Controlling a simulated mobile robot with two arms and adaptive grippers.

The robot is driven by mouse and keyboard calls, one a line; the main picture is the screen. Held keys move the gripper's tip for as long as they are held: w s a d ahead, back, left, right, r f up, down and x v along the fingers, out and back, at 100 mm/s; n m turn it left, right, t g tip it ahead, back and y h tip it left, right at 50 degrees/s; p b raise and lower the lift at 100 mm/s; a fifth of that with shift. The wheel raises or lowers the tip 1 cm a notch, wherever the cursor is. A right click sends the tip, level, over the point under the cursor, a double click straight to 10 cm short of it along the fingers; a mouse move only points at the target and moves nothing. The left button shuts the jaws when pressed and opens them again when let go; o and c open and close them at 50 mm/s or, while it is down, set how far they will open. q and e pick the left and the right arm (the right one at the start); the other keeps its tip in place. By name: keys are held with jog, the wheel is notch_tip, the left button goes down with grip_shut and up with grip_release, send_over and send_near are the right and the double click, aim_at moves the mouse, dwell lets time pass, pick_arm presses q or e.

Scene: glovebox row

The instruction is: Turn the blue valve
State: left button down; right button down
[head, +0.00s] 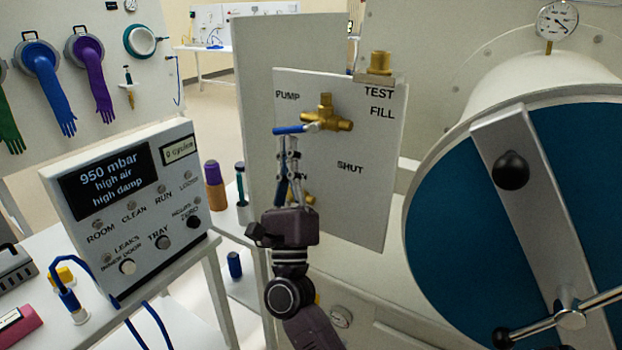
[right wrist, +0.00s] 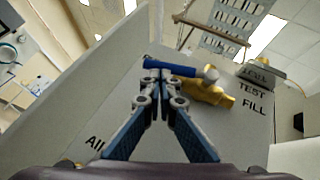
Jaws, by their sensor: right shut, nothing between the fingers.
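The blue valve has a brass body (head: 328,120) on an upright grey panel (head: 355,205). Its blue lever handle (head: 290,129) points left, towards the PUMP label. In the right wrist view the blue handle (right wrist: 167,65) lies just beyond my fingertips, with the brass body (right wrist: 205,92) to its right. My right gripper (head: 288,143) is shut and empty, its tips just below the handle; I cannot tell whether they touch it. It also shows in the right wrist view (right wrist: 157,78). My left gripper is in neither view.
A control box (head: 130,215) stands on the left. A large round blue door (head: 450,215) with a grey bar is on the right. Purple-and-orange (head: 214,185) and green bottles stand behind.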

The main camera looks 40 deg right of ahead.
jog(key=shift+w+a+r, duration=0.2)
jog(key=shift+w+r, duration=0.3)
jog(key=shift+r, duration=0.2)
dwell(0.3)
jog(key=v, duration=1.2)
